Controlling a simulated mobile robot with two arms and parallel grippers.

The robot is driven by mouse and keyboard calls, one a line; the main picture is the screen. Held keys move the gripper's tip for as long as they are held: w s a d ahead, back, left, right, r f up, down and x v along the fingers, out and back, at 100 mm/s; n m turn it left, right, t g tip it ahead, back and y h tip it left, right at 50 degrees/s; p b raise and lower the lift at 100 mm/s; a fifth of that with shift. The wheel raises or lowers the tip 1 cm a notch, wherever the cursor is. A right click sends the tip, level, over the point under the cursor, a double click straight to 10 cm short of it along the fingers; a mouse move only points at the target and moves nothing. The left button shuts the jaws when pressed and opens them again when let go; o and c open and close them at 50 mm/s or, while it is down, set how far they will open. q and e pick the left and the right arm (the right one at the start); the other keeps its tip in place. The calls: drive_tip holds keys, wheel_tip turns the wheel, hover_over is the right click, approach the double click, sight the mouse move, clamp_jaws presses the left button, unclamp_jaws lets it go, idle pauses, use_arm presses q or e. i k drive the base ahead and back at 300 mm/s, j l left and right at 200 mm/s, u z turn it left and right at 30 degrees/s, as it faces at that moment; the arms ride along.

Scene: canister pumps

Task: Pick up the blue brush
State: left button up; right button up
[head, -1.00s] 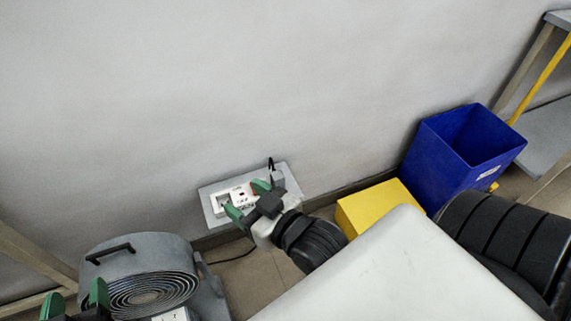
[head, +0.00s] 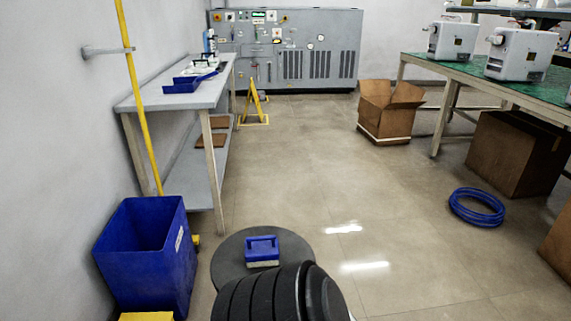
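The blue brush (head: 262,249) has a blue handle and pale bristles along its lower front edge. It sits on a round dark grey disc-like surface (head: 228,267) at the lower middle of the head view. A black ribbed part of my arm is just in front of it, at the bottom of the view, and covers part of the disc. Neither of my grippers shows in this frame.
A blue bin (head: 145,255) stands by the left wall, with a yellow block (head: 147,316) below it. A grey table (head: 190,94) is beyond. An open cardboard box (head: 387,112) and a coiled blue hose (head: 476,207) lie on the right. The middle floor is clear.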

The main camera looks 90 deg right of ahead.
sight(259, 251)
drive_tip(key=z, duration=2.55)
drive_tip(key=u, duration=1.2)
drive_tip(key=l+u, duration=0.1)
drive_tip(key=u, duration=0.75)
drive_tip(key=l+u, duration=0.1)
drive_tip(key=u, duration=0.3)
drive_tip(key=k+u, duration=0.1)
drive_tip(key=u, duration=0.75)
drive_tip(key=k+l, duration=0.25)
drive_tip(key=k, duration=0.25)
drive_tip(key=k+l, duration=0.2)
drive_tip(key=k, duration=0.3)
drive_tip(key=k+l+u, duration=0.1)
drive_tip(key=k+l, duration=0.15)
drive_tip(key=k, duration=0.25)
